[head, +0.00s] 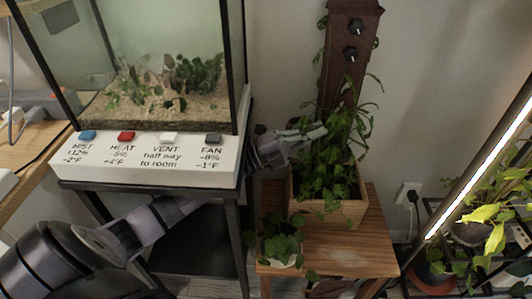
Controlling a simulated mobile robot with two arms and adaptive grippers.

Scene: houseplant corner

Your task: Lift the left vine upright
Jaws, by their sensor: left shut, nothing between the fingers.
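A wooden planter box (329,213) full of leafy green vines (325,175) stands on a small wooden table. A dark wooden post (345,85) with two black knobs rises behind it, with thin stems along both its sides. Which stem is the left vine I cannot tell for sure. My left gripper (316,131) reaches in from the left at the upper left of the foliage, in front of the post's lower part. Its fingers are shut with nothing between them. Leaves lie close by its tips; contact is unclear. My right gripper is not in view.
A glass terrarium (165,85) stands on a white control panel (150,160) with several coloured buttons, left of the planter. A small potted plant (280,240) sits at the front left of the wooden table (345,248). A bright light bar (480,155) and more plants are at right.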

